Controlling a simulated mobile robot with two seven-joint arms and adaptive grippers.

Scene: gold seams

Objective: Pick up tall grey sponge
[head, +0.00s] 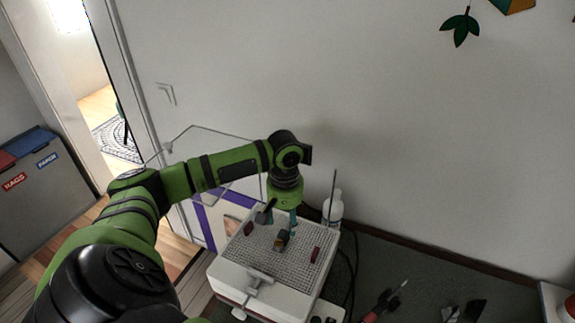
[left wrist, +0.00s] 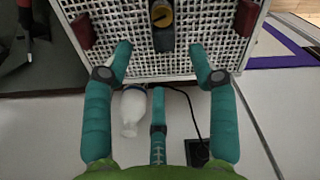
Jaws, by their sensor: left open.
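A dark grey upright block (head: 283,236) stands near the middle of the white perforated top; it appears to be the tall grey sponge, though its material is too small to tell. In the left wrist view the block (left wrist: 163,38) shows at the top centre, with a yellow round part in front of it. My left gripper (head: 281,219) is above the perforated top, close to the block. In the left wrist view its teal fingers (left wrist: 161,60) are spread, with nothing between them. The block lies beyond the fingertips, apart from them. My right gripper is out of view.
The white box (head: 262,277) bears the perforated top, with a dark red block (head: 314,255) and another red block (head: 248,228) either side. A white bottle (head: 333,208) stands behind it, near the wall. Tools (head: 385,302) lie on the dark surface at right.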

